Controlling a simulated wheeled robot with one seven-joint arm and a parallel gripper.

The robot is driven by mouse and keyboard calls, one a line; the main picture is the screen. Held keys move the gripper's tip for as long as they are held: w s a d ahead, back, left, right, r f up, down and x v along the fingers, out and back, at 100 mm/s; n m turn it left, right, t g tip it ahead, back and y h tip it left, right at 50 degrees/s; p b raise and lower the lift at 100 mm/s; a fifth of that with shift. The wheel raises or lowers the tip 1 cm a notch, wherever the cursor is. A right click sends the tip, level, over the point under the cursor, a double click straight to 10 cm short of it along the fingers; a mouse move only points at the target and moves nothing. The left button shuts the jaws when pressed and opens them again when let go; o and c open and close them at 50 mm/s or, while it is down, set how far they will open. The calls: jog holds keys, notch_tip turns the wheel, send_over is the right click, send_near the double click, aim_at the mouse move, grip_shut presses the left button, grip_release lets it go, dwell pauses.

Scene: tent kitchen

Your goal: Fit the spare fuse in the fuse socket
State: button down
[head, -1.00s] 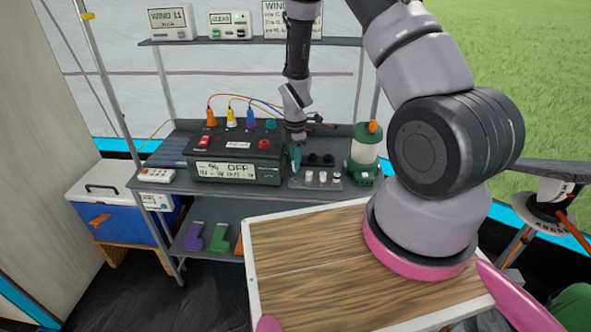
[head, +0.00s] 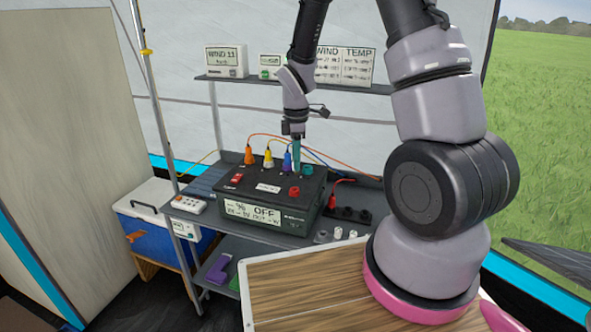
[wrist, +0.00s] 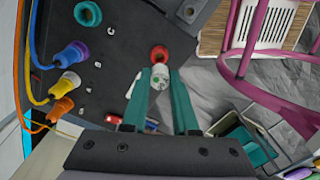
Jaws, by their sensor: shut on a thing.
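My gripper (head: 295,163) points down over the top of the black power box (head: 240,191). In the wrist view its two teal fingers (wrist: 162,110) are shut on a pale whitish fuse (wrist: 160,76). A red ring-shaped socket (wrist: 158,54) lies just beyond the fuse in that view, and it shows near the front right of the box top in the head view (head: 294,191). The fuse is not clearly visible in the head view. I cannot tell whether the fuse touches the socket or hangs above it. Which ring is the fuse socket is not readable.
Blue (wrist: 69,54), yellow (wrist: 66,82) and orange (wrist: 60,108) plugs with cables stand along the box's back. A small holder with white pieces (head: 338,232) sits right of the box.

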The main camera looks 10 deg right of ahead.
jog(key=shift+a, duration=0.15)
jog(key=shift+a+f, duration=0.1)
jog(key=shift+f, duration=0.4)
jog(key=shift+w+f, duration=0.1)
jog(key=shift+f, duration=1.4)
jog(key=shift+f, duration=1.5)
dwell(0.4)
jog(key=c, duration=0.6)
grip_release()
